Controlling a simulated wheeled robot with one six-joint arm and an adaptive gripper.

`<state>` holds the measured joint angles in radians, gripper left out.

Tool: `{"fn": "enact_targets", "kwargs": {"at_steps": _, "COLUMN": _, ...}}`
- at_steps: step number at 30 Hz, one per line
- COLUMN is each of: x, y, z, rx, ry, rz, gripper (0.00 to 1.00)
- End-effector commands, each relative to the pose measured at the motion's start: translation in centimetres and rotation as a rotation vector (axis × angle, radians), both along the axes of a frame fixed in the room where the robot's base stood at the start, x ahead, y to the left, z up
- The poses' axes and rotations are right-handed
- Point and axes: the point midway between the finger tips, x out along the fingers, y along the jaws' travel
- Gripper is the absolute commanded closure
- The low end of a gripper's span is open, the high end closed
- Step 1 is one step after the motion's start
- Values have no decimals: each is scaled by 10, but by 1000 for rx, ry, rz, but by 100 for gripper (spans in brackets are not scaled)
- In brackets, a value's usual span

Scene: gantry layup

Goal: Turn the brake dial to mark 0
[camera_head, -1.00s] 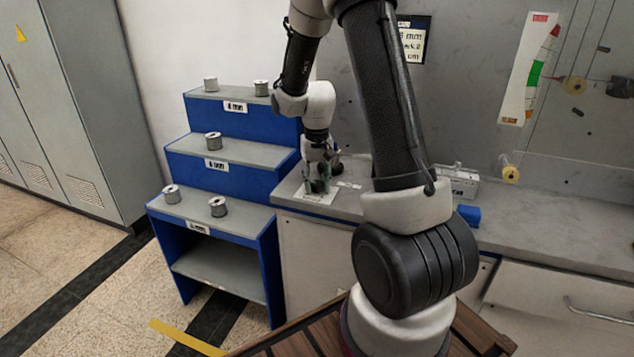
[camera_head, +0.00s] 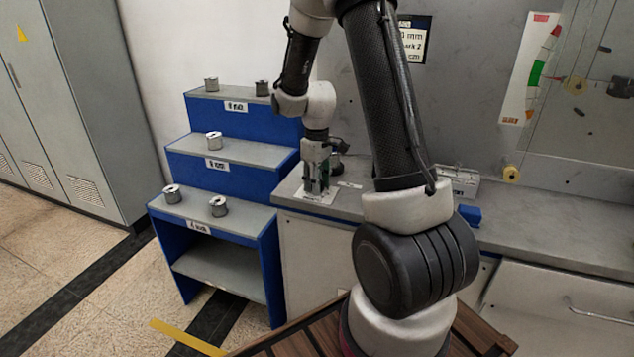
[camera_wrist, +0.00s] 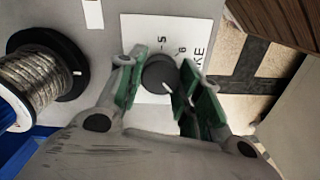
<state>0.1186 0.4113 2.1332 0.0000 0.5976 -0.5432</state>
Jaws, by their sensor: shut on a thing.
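The brake dial (camera_wrist: 158,75) is a small dark grey knob with a white pointer line at its lower right in the wrist view. It sits on a white plate (camera_wrist: 140,32) with printed marks, a "5" among them, and part of the word BRAKE; no 0 mark can be read. My gripper (camera_wrist: 156,84) has its green-padded fingers on either side of the dial and is shut on it. In the head view my gripper (camera_head: 316,178) points down over the plate (camera_head: 317,196) at the bench's left end; the dial is hidden there.
In the wrist view a wire spool (camera_wrist: 40,75) stands left of the plate, close to my left finger. Blue stepped shelves (camera_head: 232,160) with several spools stand left of the bench (camera_head: 560,235). A colored gauge strip (camera_head: 530,70) hangs on the back wall. The bench's right side is largely clear.

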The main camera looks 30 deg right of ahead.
Motion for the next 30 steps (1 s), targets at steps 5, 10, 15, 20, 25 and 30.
{"fn": "enact_targets", "kwargs": {"at_steps": 5, "x": 1, "y": 0, "z": 1, "rx": -1, "ry": -4, "rz": 43, "gripper": 89}}
{"fn": "enact_targets", "kwargs": {"at_steps": 10, "x": 1, "y": 0, "z": 1, "rx": -1, "ry": -4, "rz": 58, "gripper": 89}}
{"fn": "enact_targets", "kwargs": {"at_steps": 15, "x": 1, "y": 0, "z": 1, "rx": -1, "ry": -4, "rz": 59, "gripper": 89}}
{"fn": "enact_targets", "kwargs": {"at_steps": 20, "x": 1, "y": 0, "z": 1, "rx": -1, "ry": -4, "rz": 59, "gripper": 89}}
{"fn": "enact_targets", "kwargs": {"at_steps": 25, "x": 1, "y": 0, "z": 1, "rx": -1, "ry": -3, "rz": 58, "gripper": 44}}
{"fn": "enact_targets", "kwargs": {"at_steps": 30, "x": 0, "y": 0, "z": 0, "rx": 0, "ry": -1, "rz": 57, "gripper": 44}}
